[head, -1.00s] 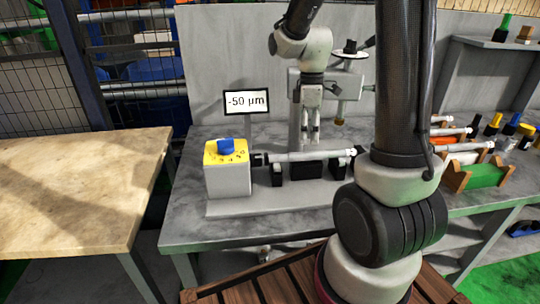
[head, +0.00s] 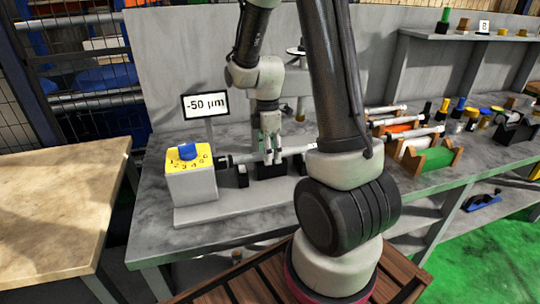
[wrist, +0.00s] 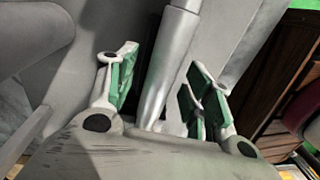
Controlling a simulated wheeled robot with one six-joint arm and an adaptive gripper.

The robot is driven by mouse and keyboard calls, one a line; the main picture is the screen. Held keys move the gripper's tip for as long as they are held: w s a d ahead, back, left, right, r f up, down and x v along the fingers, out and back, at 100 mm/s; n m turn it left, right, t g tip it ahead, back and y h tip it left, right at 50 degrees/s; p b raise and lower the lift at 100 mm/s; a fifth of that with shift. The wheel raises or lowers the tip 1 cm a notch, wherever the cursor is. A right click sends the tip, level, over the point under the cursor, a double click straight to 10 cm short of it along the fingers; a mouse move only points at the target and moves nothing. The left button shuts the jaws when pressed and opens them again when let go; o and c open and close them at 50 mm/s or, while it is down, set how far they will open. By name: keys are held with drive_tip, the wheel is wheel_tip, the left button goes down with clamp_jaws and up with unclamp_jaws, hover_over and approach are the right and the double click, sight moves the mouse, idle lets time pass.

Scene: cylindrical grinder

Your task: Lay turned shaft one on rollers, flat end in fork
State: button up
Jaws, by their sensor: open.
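The turned shaft (head: 243,158) lies roughly level over the black supports of the grinder, its left end at the dark fork (head: 224,162) beside the yellow-topped box. Its right end passes behind my arm, and I cannot tell how deep the left end sits. A black roller support (head: 243,175) stands under the shaft. My gripper (head: 272,158) is open, pointing down at the middle of the shaft. In the wrist view the grey shaft (wrist: 170,70) runs between the spread green-padded fingers (wrist: 158,92), with a gap visible to the right pads.
The box with the blue knob (head: 187,152) and the "-50 µm" display (head: 206,106) stand left of the shaft. Coloured racks (head: 430,159) with more shafts are at right. A shelf (head: 470,38) hangs behind. A bare table (head: 60,190) is at left.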

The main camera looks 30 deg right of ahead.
clamp_jaws()
idle(0.5)
